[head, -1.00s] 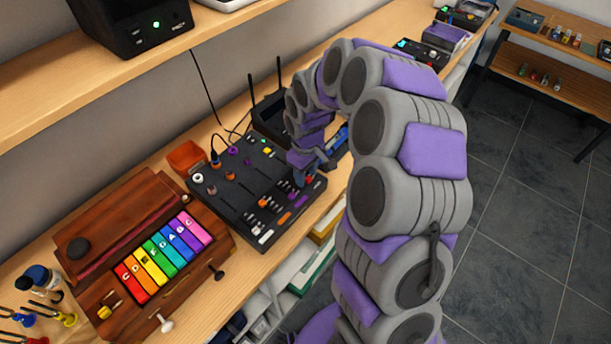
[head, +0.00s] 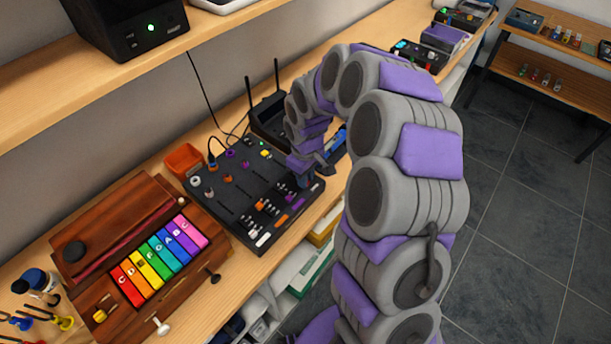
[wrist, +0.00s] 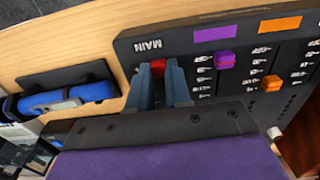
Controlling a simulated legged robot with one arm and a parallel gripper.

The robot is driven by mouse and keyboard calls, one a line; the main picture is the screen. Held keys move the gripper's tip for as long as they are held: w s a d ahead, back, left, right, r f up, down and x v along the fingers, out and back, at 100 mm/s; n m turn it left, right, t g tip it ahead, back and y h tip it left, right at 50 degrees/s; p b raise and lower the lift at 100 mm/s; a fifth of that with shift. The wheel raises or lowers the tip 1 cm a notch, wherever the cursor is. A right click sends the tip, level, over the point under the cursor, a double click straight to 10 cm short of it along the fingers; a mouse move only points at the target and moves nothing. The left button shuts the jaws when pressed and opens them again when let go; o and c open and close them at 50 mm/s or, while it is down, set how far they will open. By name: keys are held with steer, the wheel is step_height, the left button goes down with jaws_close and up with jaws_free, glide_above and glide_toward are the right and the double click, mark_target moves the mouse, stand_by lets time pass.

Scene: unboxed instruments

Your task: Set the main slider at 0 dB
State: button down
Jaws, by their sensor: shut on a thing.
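The black mixer (head: 258,235) lies on the wooden bench in the head view. In the wrist view its panel carries the word MAIN (wrist: 148,46). A red slider cap (wrist: 158,67) sits just below that word, between the two blue-grey fingers of my gripper (wrist: 160,82). The fingers are shut on this red main slider cap. In the head view my gripper (head: 305,180) is over the right end of the mixer, and the red cap cannot be made out there. Most of the main slider's track is hidden behind the fingers and gripper body, and I cannot read its dB marks.
Beside the main slider are a purple slider cap (wrist: 225,60) and an orange slider cap (wrist: 271,83). A wooden instrument with coloured keys (head: 160,258) stands left of the mixer. An orange box (head: 183,160) and a black device with antennas (head: 268,122) stand behind it.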

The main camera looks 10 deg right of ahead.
stand_by(0.4)
steer(key=shift+w+a+p, duration=0.35)
steer(key=shift+w+p, duration=0.05)
steer(key=shift+w, duration=0.05)
steer(key=shift+w+a+p, duration=0.7)
steer(key=shift+w+a, duration=0.35)
steer(key=shift+w, duration=0.3)
steer(key=c, duration=1)
jaws_free()
steer(key=shift+d, duration=0.1)
steer(key=shift+c, duration=0.2)
